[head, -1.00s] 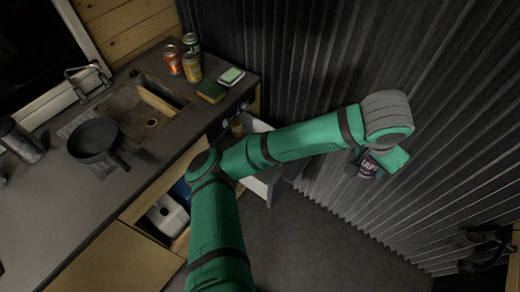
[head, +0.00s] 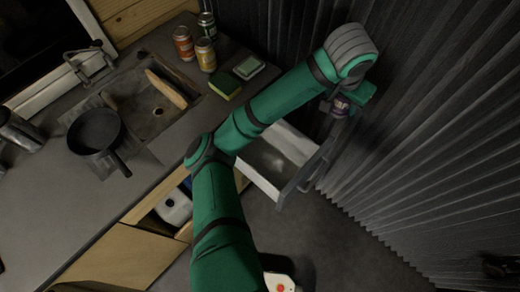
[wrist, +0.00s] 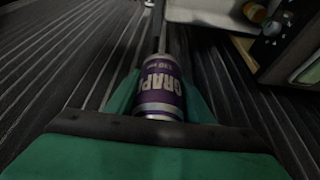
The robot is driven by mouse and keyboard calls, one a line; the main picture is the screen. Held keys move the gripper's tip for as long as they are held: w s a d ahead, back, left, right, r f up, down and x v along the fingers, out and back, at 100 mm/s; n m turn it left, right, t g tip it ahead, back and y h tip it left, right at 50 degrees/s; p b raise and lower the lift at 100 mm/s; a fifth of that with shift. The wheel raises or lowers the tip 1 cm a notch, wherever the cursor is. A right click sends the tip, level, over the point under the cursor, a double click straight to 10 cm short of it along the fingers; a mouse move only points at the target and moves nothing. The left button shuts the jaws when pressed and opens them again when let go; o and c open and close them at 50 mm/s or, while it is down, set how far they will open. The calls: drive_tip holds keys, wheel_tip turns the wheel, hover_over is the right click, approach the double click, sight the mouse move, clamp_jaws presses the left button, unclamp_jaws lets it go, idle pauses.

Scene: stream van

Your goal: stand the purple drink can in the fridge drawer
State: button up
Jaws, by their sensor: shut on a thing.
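The purple drink can (wrist: 160,85) is held between the jaws of my gripper (wrist: 160,105) in the wrist view; its label reads "GRAPE". In the head view the can (head: 341,107) shows in my gripper (head: 348,102), partly hidden by my wrist. The fridge drawer (head: 290,143) is pulled out below the counter end, with white walls and a grey front. The can is beyond the drawer's far right end, near the corrugated wall. My forearm covers part of the drawer. A pale drawer edge also shows at the top of the wrist view (wrist: 205,15).
Orange (head: 184,43), yellow (head: 205,54) and dark green (head: 207,25) cans stand on the counter. A sponge (head: 224,86) and a soap dish (head: 249,67) are near its end. A pan (head: 95,130) stands left of the sink. The corrugated wall (head: 430,130) limits room on the right.

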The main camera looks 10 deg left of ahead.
drive_tip(key=w+a+f+n, duration=0.1)
drive_tip(key=w+a+f, duration=0.1)
drive_tip(key=a+f, duration=0.45)
drive_tip(key=w+a+f+n, duration=0.1)
drive_tip(key=a+f, duration=0.2)
drive_tip(key=f, duration=0.6)
drive_tip(key=shift+n+t+y, duration=0.4)
drive_tip(key=shift+n+y, duration=0.1)
drive_tip(key=shift+n, duration=0.1)
drive_tip(key=s+a+f, duration=0.2)
drive_tip(key=f, duration=0.4)
drive_tip(key=s+a+f, duration=0.2)
drive_tip(key=s+f, duration=0.1)
drive_tip(key=f, duration=0.4)
drive_tip(key=s+a+f, duration=0.2)
drive_tip(key=a+f, duration=0.1)
drive_tip(key=f, duration=0.4)
drive_tip(key=shift+s+f, duration=0.25)
drive_tip(key=shift+d+f, duration=0.15)
drive_tip(key=shift+f, duration=2)
drive_tip(key=shift+f, duration=0.1)
drive_tip(key=o, duration=1.4)
